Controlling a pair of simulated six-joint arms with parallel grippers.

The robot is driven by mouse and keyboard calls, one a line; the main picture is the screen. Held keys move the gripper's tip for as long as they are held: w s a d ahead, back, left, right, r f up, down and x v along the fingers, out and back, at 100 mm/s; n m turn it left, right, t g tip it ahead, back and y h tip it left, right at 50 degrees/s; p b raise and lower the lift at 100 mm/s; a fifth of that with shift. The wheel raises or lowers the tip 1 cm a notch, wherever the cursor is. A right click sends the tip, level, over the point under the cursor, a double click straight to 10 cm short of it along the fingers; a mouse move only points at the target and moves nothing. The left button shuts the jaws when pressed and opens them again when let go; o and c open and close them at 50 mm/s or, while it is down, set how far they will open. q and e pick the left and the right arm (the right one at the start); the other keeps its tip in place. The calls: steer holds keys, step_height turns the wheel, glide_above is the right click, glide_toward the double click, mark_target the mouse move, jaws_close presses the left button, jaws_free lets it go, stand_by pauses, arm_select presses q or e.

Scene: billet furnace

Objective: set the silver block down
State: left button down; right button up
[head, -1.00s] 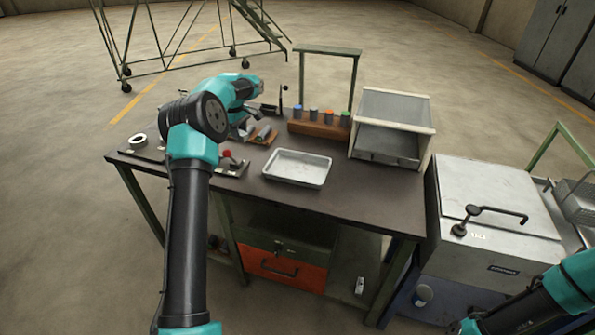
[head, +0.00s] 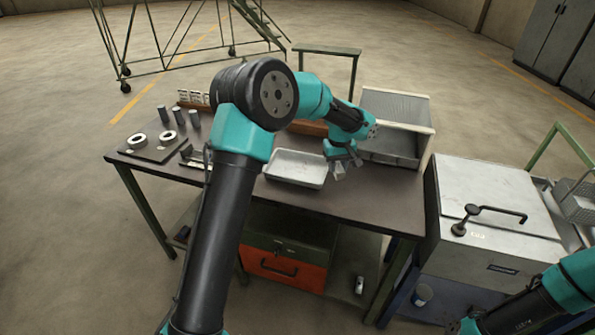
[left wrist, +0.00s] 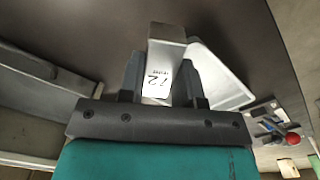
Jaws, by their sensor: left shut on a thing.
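My left gripper (head: 338,171) is shut on the silver block, pointing down over the bench just right of the shallow metal tray (head: 275,178). In the left wrist view the block (left wrist: 166,52) is a pale metal bar marked "72", standing out between the two dark fingers. The tray (left wrist: 222,80) shows beside it on the right. In the head view the block is small and mostly hidden by the gripper. I cannot tell whether it touches the bench top. My right gripper is out of view; only part of that arm shows at the lower right.
Rings on a plate (head: 152,148) and several grey cylinders (head: 178,116) stand at the left. A lidded machine (head: 490,195) is at the right.

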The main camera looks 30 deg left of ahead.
arm_select(q)
steer(key=s+d+m, duration=0.4)
steer(key=s+d, duration=0.5)
steer(key=d, duration=0.6)
steer(key=a+n, duration=0.2)
steer(key=a, duration=0.6)
steer(key=s+a+f+n, duration=0.1)
steer(key=a+n, duration=0.1)
steer(key=a, duration=0.5)
steer(key=s+a+f+n, duration=0.1)
steer(key=a+n, duration=0.2)
steer(key=a, duration=0.5)
steer(key=shift+s+a, duration=0.1)
steer(key=shift+a, duration=0.25)
glide_above(297, 170)
steer(key=shift+f, duration=0.8)
steer(key=shift+f, duration=1.75)
